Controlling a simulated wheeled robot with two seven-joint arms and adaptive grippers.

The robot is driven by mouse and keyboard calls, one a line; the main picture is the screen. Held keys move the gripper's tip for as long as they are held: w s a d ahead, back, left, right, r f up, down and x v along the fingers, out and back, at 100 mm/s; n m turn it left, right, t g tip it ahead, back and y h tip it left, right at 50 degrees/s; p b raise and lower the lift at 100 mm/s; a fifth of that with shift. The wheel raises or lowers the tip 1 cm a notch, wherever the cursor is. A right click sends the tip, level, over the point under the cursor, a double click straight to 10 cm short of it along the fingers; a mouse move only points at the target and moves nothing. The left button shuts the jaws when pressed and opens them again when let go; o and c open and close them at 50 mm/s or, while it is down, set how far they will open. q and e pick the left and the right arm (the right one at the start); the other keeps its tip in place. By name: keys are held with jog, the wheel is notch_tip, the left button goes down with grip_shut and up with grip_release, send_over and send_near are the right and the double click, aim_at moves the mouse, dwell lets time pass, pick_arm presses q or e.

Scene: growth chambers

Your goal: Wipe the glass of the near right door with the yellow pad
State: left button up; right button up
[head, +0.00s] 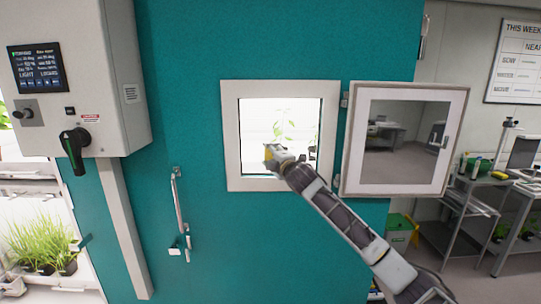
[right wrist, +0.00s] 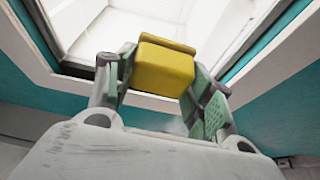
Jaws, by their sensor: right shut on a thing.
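My right gripper (head: 275,158) is shut on the yellow pad (head: 269,152), in front of the lower middle of a bright window in a teal door (head: 200,60). In the right wrist view the pad (right wrist: 163,70) sits between the green-padded fingers (right wrist: 160,90), its face toward the bright pane (right wrist: 125,25). I cannot tell whether the pad touches the glass or whether that opening holds glass. The white window frame (head: 230,130) surrounds it. A small white-framed door with a dark pane (head: 405,140) stands swung open on the right. My left gripper is not in view.
A grey control box (head: 75,80) with a screen and a black-green handle is at upper left. A metal door handle (head: 179,215) sticks out below left of the window. Shelves with plants (head: 40,245) are at left. A metal bench (head: 490,190) stands at right.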

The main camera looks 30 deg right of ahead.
jog(key=shift+s+a, duration=0.4)
jog(key=shift+s, duration=0.3)
jog(key=shift+s+a, duration=0.45)
jog(key=shift+s, duration=0.2)
jog(key=shift+s+a, duration=0.4)
jog(key=shift+s, duration=0.3)
